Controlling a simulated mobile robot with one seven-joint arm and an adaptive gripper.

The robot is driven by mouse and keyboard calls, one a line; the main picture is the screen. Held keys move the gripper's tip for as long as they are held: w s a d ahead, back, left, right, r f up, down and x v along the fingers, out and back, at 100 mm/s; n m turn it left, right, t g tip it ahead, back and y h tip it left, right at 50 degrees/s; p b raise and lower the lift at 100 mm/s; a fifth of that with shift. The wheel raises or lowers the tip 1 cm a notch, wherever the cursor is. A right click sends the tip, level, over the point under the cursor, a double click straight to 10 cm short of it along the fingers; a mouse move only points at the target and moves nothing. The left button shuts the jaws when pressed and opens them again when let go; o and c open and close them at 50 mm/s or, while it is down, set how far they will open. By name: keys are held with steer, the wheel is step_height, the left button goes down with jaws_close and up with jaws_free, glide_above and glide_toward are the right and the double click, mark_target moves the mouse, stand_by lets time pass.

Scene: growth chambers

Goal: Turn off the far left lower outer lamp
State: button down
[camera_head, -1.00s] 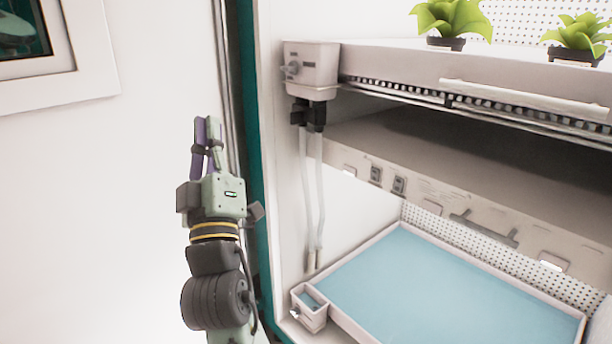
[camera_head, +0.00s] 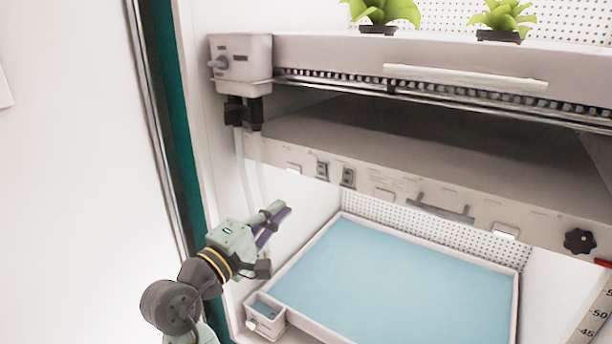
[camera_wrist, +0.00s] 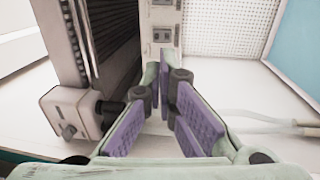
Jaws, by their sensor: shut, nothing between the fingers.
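My gripper (camera_head: 283,213) has purple-padded fingers and is shut and empty. In the head view it points up and to the right, in front of the chamber's left inner wall, below the shelf panel. Two dark rocker switches, the left one (camera_head: 322,170) and the right one (camera_head: 347,177), sit near the left end of the pale panel (camera_head: 385,190) under the shelf. My gripper is below and left of them, apart from them. In the wrist view a switch (camera_wrist: 161,35) shows just beyond the fingertips (camera_wrist: 167,78). I cannot tell which lamp each switch controls.
A pale valve box (camera_head: 240,57) with hanging tubes (camera_head: 244,170) is at the shelf's left end, close to my gripper. A blue-bottomed tray (camera_head: 400,280) lies below. A black knob (camera_head: 579,240) is at the right. Plants (camera_head: 383,12) stand on top.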

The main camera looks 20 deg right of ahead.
mark_target(321, 168)
steer(key=p+x, duration=0.3)
steer(key=x, duration=1.1)
steer(key=shift+r, duration=0.15)
